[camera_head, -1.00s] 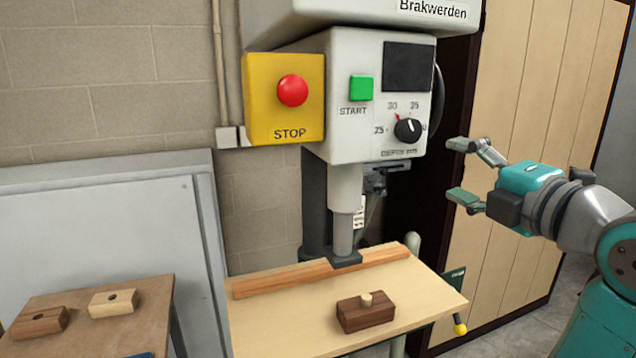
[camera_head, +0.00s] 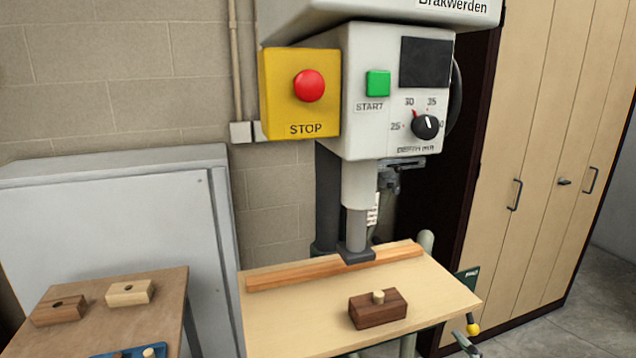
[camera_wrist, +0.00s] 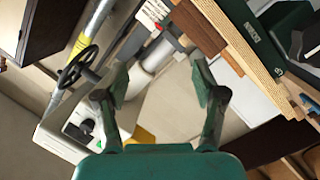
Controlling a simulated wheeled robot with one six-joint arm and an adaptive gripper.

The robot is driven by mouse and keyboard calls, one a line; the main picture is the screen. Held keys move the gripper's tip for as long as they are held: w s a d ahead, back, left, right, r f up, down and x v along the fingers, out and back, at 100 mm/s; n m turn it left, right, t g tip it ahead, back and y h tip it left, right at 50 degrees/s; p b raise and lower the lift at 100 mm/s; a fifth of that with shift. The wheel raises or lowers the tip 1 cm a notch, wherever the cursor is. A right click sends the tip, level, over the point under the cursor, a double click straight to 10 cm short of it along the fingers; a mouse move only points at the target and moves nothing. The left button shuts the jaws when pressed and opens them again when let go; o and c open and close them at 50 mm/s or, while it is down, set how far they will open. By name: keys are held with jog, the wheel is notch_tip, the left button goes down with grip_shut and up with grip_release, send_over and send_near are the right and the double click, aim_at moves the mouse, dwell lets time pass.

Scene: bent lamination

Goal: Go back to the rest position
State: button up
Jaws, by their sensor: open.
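My gripper (camera_wrist: 160,84) shows in the wrist view with its two fingers spread apart and nothing between them. The rest of my arm is out of that view. The machine (camera_head: 365,85), with a red STOP button (camera_head: 309,86), a green START button (camera_head: 378,83) and a depth dial (camera_head: 426,126), stands in the middle. A dark wood block (camera_head: 377,312) with a light dowel (camera_head: 379,297) upright in it sits on the machine's pale table (camera_head: 290,325), apart from my gripper.
A wooden fence strip (camera_head: 300,275) lies along the table's back. At the left, a brown side table (camera_head: 85,325) holds a dark block (camera_head: 59,311), a light block (camera_head: 130,292) and a blue tray (camera_head: 128,354). Wooden cabinet doors (camera_head: 545,150) stand at the right.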

jog(key=s+a+f+m+g+h, duration=0.15)
jog(key=s+f+m, duration=0.55)
jog(key=s+f, duration=1.05)
jog(key=s+a+m, duration=0.1)
jog(key=s+m, duration=0.2)
jog(key=s, duration=1.9)
jog(key=shift+a+r+g, duration=0.2)
jog(key=shift+a+g, duration=0.15)
jog(key=shift+g, duration=0.1)
